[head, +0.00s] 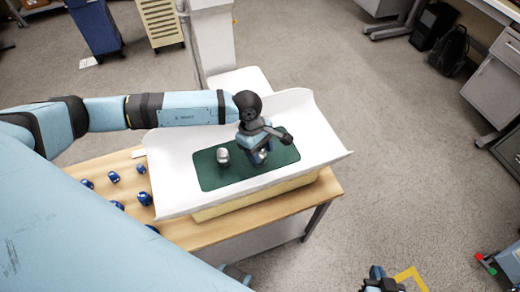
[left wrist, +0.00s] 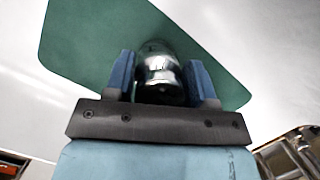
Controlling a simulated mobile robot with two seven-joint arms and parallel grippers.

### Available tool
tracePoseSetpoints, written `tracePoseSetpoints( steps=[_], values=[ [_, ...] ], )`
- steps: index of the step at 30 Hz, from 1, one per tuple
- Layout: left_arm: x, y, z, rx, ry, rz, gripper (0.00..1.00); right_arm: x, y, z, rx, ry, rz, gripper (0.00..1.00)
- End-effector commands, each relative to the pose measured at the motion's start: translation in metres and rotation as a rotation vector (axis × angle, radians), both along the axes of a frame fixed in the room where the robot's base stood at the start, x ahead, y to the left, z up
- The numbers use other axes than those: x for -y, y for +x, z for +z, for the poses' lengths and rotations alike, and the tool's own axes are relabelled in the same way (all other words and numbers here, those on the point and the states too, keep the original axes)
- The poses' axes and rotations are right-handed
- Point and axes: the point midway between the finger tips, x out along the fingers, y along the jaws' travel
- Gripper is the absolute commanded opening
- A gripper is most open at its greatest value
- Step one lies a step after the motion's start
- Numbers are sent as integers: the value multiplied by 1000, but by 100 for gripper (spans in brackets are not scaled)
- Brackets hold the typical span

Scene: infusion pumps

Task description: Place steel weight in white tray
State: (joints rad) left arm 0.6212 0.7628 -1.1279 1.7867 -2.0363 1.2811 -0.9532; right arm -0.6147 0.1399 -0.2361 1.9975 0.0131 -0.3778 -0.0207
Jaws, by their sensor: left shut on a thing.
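The white tray (head: 310,125) is wide with raised curved ends and stands on the wooden table, with a green mat (head: 207,176) lying in it. A steel weight (left wrist: 158,72) is between the blue fingers of my left gripper (left wrist: 162,85), which is shut on it. In the head view my left gripper (head: 262,155) is low over the right part of the mat, and its wrist mostly hides that weight. I cannot tell whether the weight touches the mat. A second shiny weight (head: 223,156) stands upright on the mat to the left. My right gripper (head: 380,280) is at the bottom edge, far from the tray.
Several small blue objects (head: 114,178) are scattered on the wooden table (head: 325,190) left of the tray. A pale pole and cabinet (head: 212,40) stand behind it. Open grey floor lies to the right, with desks and a black backpack (head: 449,50) farther off.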

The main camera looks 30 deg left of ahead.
Motion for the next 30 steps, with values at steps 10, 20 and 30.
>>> tracePoseSetpoints(
  steps=[10, 20, 30],
  values=[
    [0, 0, -2, 0, 0, 0, 76, 1, -1, -6, -7, -2, -1, 0],
    [-6, 2, 18, 3, 0, 0, 76, 1, 0, -6, -2, -2, -2, 0],
    [-24, 7, 87, 4, 0, 1, 76, 1, 0, -20, -2, -2, -2, 0]
  ],
)
